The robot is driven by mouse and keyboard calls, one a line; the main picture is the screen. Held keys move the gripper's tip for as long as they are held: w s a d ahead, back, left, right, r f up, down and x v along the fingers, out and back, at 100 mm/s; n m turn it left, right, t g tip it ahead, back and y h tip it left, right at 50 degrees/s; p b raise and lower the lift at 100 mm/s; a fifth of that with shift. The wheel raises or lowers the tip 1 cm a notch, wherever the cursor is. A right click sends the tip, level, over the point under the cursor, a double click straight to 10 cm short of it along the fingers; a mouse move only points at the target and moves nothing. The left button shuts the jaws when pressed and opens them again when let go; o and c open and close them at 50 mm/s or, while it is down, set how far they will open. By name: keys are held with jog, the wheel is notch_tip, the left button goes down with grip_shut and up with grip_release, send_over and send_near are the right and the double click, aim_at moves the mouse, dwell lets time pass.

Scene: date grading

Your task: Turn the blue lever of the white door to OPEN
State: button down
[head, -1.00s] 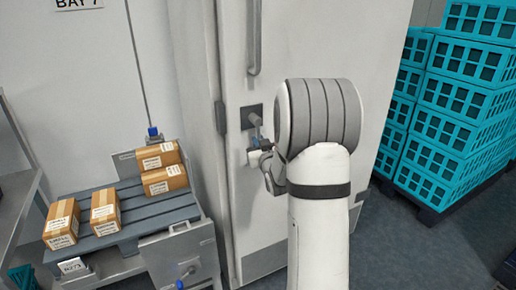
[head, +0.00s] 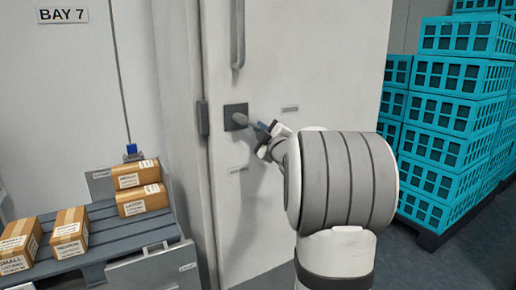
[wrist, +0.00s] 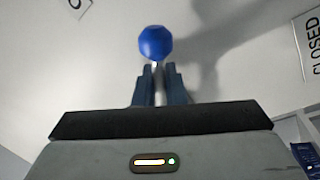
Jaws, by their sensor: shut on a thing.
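The white door (head: 300,75) has a dark square plate (head: 236,117) with a lever (head: 262,126) on it. The lever points right and slightly down in the head view, and a blue part shows near its end. My gripper (head: 273,136) is at the lever's end. In the wrist view the blue round end of the lever (wrist: 155,42) sits at the tips of my gripper (wrist: 160,72), whose fingers are shut on the lever. A CLOSED label (wrist: 314,48) is at the right there, and a cut-off label starting with O (wrist: 78,4) is at the top left.
Small labels are right of the lever (head: 290,108) and below the plate (head: 238,170). A vertical door handle (head: 239,35) is above. A pallet (head: 115,235) with several cartons stands left; stacked teal crates (head: 445,120) stand right.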

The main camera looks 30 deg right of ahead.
aim_at(258, 111)
jog(key=r+n+b, duration=0.1)
jog(key=n, duration=0.1)
jog(key=d+r+n+y+b, duration=0.1)
jog(key=n, duration=0.1)
jog(key=shift+d+r+n+y+b, duration=0.1)
jog(key=shift+r+n+y+b, duration=0.35)
jog(key=shift+n, duration=0.45)
jog(key=shift+r+n+y+b, duration=0.15)
jog(key=shift+r+n+b, duration=0.1)
jog(key=shift+r+n, duration=0.5)
jog(key=shift+f+n, duration=0.1)
jog(key=shift+n, duration=0.15)
jog(key=c, duration=1.6)
grip_release()
jog(key=s+f, duration=0.1)
jog(key=s, duration=0.6)
jog(key=shift+s+f+p, duration=0.3)
jog(key=shift+p, duration=0.1)
jog(key=shift+d, duration=0.1)
